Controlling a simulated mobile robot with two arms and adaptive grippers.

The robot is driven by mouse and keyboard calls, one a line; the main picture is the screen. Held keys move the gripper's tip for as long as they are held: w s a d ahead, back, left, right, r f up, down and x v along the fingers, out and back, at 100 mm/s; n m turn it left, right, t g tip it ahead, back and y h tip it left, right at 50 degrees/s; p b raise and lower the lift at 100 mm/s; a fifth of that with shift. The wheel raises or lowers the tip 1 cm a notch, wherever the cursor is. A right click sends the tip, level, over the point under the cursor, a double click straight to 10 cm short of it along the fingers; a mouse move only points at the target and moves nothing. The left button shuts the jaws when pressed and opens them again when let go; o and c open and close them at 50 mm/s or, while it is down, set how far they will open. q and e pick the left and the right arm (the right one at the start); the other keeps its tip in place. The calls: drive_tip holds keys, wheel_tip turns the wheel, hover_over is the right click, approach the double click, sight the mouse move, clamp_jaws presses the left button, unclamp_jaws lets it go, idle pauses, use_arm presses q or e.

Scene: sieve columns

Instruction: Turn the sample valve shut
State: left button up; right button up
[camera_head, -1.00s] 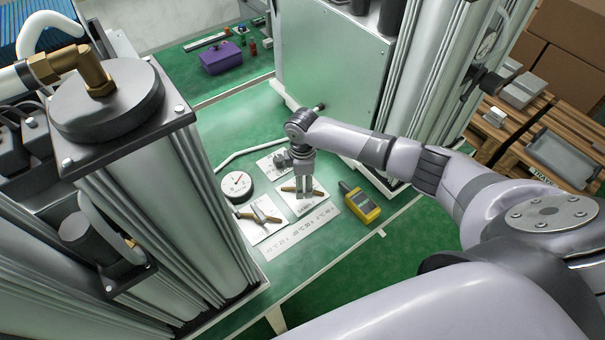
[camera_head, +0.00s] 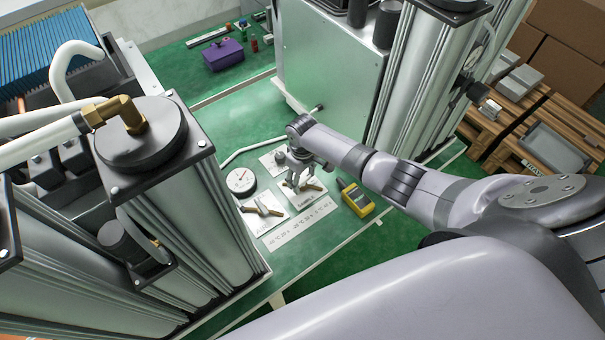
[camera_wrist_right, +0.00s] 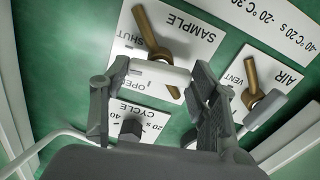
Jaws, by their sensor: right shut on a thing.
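The sample valve sits on a white plate marked SAMPLE (camera_wrist_right: 185,22), with SHUT and OPEN marks. Its brass part (camera_wrist_right: 150,38) points up in the right wrist view, and its white handle (camera_wrist_right: 157,76) lies over the OPEN mark. My right gripper (camera_wrist_right: 155,92) has its dark fingers on either side of the white handle and is shut on it. In the head view my right gripper (camera_head: 298,178) is down at the sample plate (camera_head: 310,194) and covers part of the valve. My left gripper is not in view.
The air vent valve (camera_wrist_right: 262,95) is close beside my right finger. A round dial (camera_head: 240,181), a cycle plate (camera_wrist_right: 140,118) and a yellow handheld device (camera_head: 355,198) lie nearby on the green bench. Tall metal columns (camera_head: 190,215) stand left; a metal cabinet (camera_head: 330,75) stands behind.

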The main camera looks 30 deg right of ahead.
sight(302, 180)
drive_tip(key=shift+m+p, duration=0.4)
drive_tip(key=shift+m, duration=0.4)
drive_tip(key=o, duration=1.2)
drive_tip(key=shift+c, duration=0.2)
drive_tip(key=shift+r, duration=0.15)
wheel_tip(302, 180, up, 12)
